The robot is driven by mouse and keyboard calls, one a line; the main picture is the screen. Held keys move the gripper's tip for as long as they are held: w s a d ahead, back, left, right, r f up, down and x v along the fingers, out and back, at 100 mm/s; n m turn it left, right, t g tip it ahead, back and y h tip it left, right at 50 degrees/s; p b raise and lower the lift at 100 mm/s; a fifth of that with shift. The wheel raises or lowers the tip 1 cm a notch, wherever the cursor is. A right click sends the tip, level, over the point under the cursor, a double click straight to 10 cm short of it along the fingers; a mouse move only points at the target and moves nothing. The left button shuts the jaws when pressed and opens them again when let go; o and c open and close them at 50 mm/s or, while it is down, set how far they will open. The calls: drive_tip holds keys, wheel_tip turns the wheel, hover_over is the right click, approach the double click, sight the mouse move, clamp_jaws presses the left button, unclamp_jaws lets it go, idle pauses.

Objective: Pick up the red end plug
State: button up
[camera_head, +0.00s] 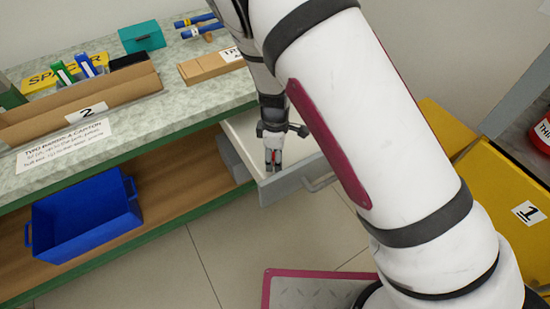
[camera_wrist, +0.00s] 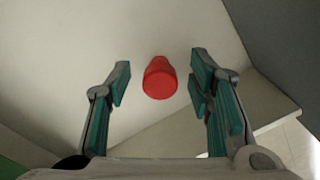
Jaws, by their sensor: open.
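The red end plug (camera_wrist: 160,78) lies on the light floor of an open drawer (camera_wrist: 60,45). In the wrist view it sits between my two open fingers, a little beyond their tips, with clear space on both sides. My gripper (camera_wrist: 158,80) is open and empty. In the head view my gripper (camera_head: 273,168) reaches down into the drawer (camera_head: 293,182), and a small bit of the red end plug (camera_head: 272,154) shows by the fingers. My arm hides part of the drawer there.
The drawer's grey front (camera_head: 293,182) and walls stand close around my gripper. A blue bin (camera_head: 85,215) is on the lower shelf. On the counter are a cardboard box (camera_head: 80,115) labelled 2, a teal box (camera_head: 141,37) and blue rods (camera_head: 197,25). A yellow cabinet (camera_head: 495,190) stands right.

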drive_tip(key=shift+c, duration=0.6)
drive_tip(key=c, duration=0.8)
drive_tip(key=shift+o, duration=0.2)
